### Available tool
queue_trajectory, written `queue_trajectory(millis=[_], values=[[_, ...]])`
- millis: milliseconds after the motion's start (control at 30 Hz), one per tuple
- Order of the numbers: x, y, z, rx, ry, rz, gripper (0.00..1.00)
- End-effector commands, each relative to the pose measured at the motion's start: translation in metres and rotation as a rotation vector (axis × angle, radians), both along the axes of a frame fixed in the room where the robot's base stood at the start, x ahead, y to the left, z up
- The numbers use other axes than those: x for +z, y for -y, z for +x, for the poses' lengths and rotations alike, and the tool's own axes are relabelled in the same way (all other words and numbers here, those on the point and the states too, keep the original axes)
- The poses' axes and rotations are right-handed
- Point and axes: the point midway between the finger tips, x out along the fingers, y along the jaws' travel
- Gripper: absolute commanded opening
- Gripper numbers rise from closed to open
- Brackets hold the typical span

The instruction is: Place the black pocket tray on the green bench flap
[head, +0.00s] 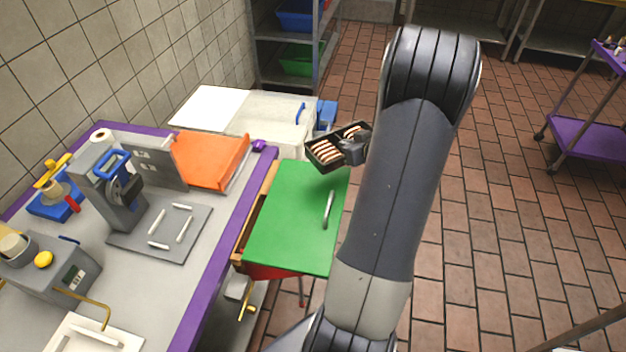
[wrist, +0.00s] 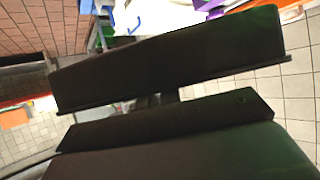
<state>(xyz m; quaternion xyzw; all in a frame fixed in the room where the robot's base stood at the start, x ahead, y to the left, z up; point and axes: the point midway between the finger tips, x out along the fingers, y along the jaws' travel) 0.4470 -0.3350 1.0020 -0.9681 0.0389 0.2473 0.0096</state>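The black pocket tray (head: 324,154) is held in the air by my gripper (head: 354,150) in the head view, above the far right corner of the green bench flap (head: 292,222). The tray carries several cream-and-brown sandwich pieces in its pockets and looks slightly tilted. In the wrist view the dark side of the tray (wrist: 170,62) fills the middle of the picture. My fingertips are mostly hidden behind the tray. The green flap lies flat, with a grey handle on its right part and no object resting on it.
A grey bench with a purple edge (head: 222,245) stands left of the flap, holding a press (head: 115,190) and an orange tray (head: 210,155). A white chest (head: 268,118) stands behind the flap. Open tiled floor lies to the right, with a purple cart (head: 585,137) farther off.

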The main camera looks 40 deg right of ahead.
Motion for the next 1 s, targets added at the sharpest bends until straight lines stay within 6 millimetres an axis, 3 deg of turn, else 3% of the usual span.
queue_trajectory(millis=[100,600,1000], values=[[-0.025,0.000,0.000,-0.002,-0.003,0.006,0.00],[-0.078,0.000,0.000,-0.001,-0.001,0.003,0.00],[-0.084,0.000,0.000,0.000,0.000,0.000,0.00]])
